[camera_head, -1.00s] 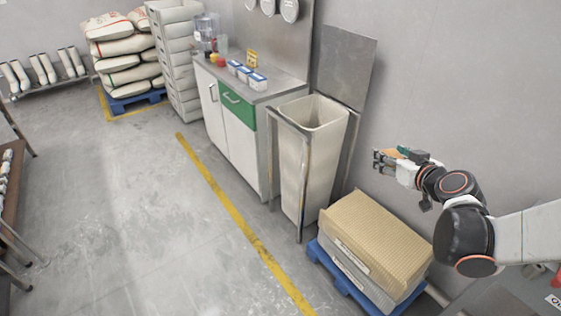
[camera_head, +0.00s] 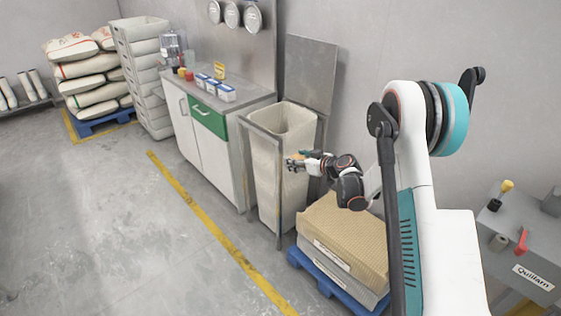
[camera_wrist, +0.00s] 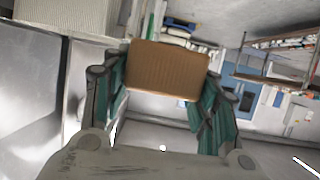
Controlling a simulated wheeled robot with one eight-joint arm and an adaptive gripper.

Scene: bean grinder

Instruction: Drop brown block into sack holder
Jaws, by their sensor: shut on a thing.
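The brown block (camera_wrist: 167,72) fills the space between the fingers of my gripper (camera_wrist: 168,88) in the wrist view, and my gripper is shut on it. In the head view my gripper (camera_head: 292,162) is in front of the right part of the sack holder, near its upper half; I cannot tell whether it touches. The sack holder is a metal frame (camera_head: 278,195) with a tall backplate (camera_head: 309,70) and an open-topped, pale sack (camera_head: 265,175) in it. The sack's mouth faces up, and its bottom inside is hidden.
A counter with a green drawer (camera_head: 208,118) is to the left. A grey machine (camera_head: 535,240) is at the right. Open floor lies beyond the yellow line (camera_head: 205,213).

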